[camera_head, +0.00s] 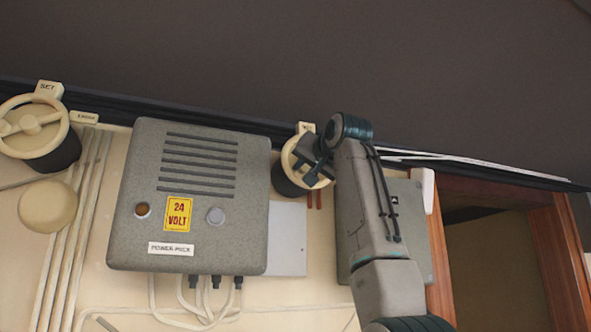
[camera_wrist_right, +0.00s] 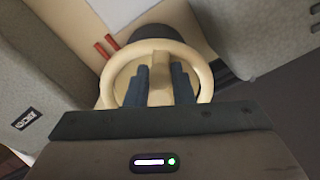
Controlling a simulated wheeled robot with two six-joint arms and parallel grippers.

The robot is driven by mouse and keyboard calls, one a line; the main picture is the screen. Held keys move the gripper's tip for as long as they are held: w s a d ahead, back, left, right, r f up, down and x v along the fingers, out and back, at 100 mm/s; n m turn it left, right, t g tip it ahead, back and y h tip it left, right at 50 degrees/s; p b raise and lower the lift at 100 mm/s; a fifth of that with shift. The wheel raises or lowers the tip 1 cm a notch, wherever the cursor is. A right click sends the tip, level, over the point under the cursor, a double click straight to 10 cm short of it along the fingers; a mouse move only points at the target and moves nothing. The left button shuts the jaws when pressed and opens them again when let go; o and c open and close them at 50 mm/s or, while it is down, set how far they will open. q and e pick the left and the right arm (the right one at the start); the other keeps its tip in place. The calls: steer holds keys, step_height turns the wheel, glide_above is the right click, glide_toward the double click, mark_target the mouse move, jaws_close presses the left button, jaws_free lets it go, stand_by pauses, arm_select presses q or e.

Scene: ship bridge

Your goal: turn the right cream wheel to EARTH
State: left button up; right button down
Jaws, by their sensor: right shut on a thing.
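The right cream wheel (camera_head: 288,160) is mounted on a dark round base on the wall, to the right of the grey power pack box. My right gripper (camera_head: 318,172) is at this wheel and covers part of it. In the right wrist view the wheel's cream rim (camera_wrist_right: 107,88) surrounds the two dark fingers of my right gripper (camera_wrist_right: 160,84). The fingers are shut on the wheel's cream spoke (camera_wrist_right: 160,90), one on each side. A small cream label (camera_head: 306,128) sits above the wheel, partly hidden and too small to read. My left gripper is not in view.
The grey power pack box (camera_head: 205,255) with a yellow 24 VOLT sign stands left of the wheel. Another cream wheel (camera_head: 32,124) is at the far left. A grey box (camera_head: 412,205) is partly behind my right arm, beside a wooden door frame (camera_head: 562,240).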

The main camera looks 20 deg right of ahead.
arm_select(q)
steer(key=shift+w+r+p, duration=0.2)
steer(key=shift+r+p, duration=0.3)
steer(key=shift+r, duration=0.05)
arm_select(e)
steer(key=shift+a+r+m, duration=0.2)
steer(key=shift+r+m, duration=0.05)
steer(key=shift+m, duration=0.6)
steer(key=shift+a+r+m, duration=0.2)
steer(key=shift+m, duration=0.6)
steer(key=shift+a+r+m, duration=0.2)
steer(key=shift+r+m, duration=0.05)
steer(key=shift+m, duration=0.6)
steer(key=c, duration=1.3)
jaws_free()
steer(key=shift+s, duration=0.1)
steer(key=shift+o, duration=0.2)
steer(key=shift+s+d, duration=0.1)
steer(key=shift+s, duration=0.05)
arm_select(q)
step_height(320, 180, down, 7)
steer(key=b, duration=0.6)
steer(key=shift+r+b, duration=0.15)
steer(key=shift+b, duration=0.25)
arm_select(e)
steer(key=s, duration=1)
steer(key=shift+s+d+f, duration=0.15)
steer(key=shift+s+d, duration=0.15)
steer(key=shift+s, duration=0.1)
